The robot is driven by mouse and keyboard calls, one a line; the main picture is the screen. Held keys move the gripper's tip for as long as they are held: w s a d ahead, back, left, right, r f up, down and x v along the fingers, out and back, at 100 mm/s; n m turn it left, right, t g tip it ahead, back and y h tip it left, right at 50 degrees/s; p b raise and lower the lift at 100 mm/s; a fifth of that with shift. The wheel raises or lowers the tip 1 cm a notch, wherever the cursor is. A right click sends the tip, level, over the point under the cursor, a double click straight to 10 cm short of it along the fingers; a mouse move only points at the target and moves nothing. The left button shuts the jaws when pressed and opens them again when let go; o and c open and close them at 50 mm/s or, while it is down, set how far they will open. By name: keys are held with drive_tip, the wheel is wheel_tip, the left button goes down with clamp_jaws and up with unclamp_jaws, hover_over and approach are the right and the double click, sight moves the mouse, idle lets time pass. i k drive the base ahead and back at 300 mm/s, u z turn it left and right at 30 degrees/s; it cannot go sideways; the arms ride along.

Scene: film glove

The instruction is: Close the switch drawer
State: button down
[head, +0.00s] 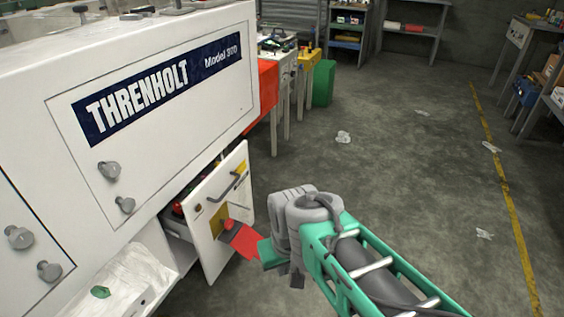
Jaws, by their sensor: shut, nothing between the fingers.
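The switch drawer (208,247) sticks out from under the white cabinet marked THRENHOLT (200,95). It stands open, with its white front facing right and small red and dark contents showing behind it. The front carries a dark bar handle (227,188) and yellow patches. My gripper (230,229) comes in from the lower right and is shut and empty. Its red fingers are at the lower half of the drawer front, below the handle, and hide part of a yellow patch. I cannot tell whether the tips touch the front.
A white tray or bag-lined bin (140,282) sits under the cabinet at lower left, with a green scrap on it. Round knobs (109,169) jut from the cabinet. Coloured benches (292,75) stand behind. The floor (400,170) at right is mostly clear, with crumpled litter (343,137).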

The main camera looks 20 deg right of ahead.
sight(226, 193)
drive_tip(key=z, duration=0.25)
drive_tip(key=i, duration=0.95)
drive_tip(key=u, duration=1.7)
